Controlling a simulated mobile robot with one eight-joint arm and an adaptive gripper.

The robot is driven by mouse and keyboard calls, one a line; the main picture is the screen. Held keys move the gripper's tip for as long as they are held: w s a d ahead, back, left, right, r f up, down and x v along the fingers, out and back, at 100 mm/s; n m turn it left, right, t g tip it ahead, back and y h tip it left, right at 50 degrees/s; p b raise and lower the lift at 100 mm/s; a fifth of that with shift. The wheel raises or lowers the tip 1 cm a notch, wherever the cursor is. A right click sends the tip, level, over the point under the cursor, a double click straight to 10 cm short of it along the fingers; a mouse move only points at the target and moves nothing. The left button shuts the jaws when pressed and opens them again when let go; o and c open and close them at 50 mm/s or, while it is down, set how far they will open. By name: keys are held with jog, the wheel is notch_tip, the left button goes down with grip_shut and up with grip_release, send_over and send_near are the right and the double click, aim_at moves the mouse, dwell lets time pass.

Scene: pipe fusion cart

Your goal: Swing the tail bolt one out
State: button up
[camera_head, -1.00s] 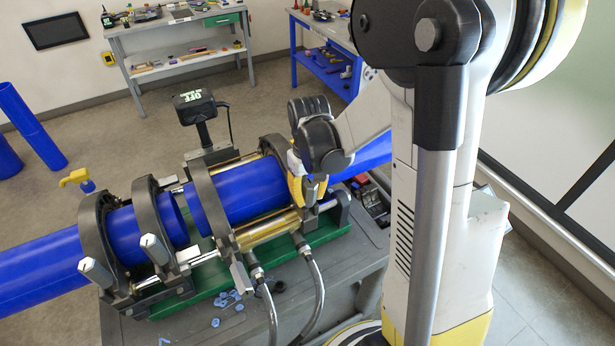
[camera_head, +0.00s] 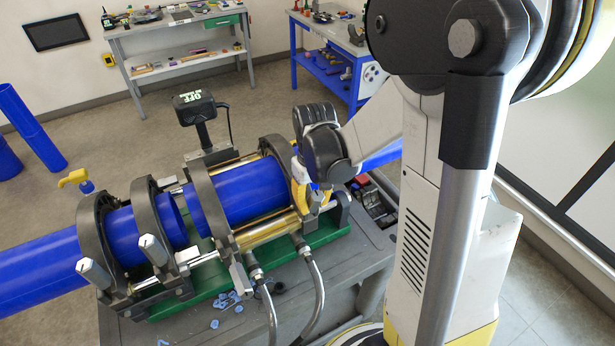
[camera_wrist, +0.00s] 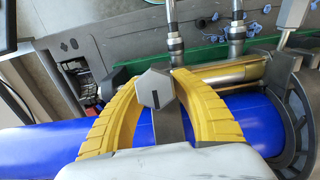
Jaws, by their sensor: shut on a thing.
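The tail bolt one (camera_wrist: 155,89), a grey hexagonal nut with a dark slot on a flat grey shank, sits between the two yellow fingers of my gripper (camera_wrist: 154,75) in the wrist view. The fingers curve in from both sides and are shut on it. The shank runs down between the fingers, and its lower end is hidden by my wrist. In the head view my gripper (camera_head: 308,188) is at the right end of the pipe machine, beside the rightmost dark clamp ring (camera_head: 275,148). There the bolt is mostly hidden behind my fingers and wrist.
The blue pipe (camera_head: 250,190) runs through several clamp rings above a green base (camera_head: 215,300). Two hoses (camera_head: 317,285) come off the brass cylinder (camera_head: 265,233). Other clamp bolts (camera_head: 153,247) stand at the left. A box of dark items (camera_head: 378,208) is behind my gripper.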

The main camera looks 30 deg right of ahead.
jog(key=shift+s+f+b, duration=0.35)
jog(key=shift+s, duration=0.45)
jog(key=shift+s+f+b, duration=0.5)
jog(key=shift+s+f, duration=0.05)
jog(key=shift+s, duration=0.15)
jog(key=shift+s+f+b, duration=0.6)
jog(key=shift+f, duration=0.05)
jog(key=shift+s+f+b, duration=0.45)
jog(key=shift+f+b, duration=0.25)
jog(key=shift+b, duration=0.05)
jog(key=shift+f, duration=0.15)
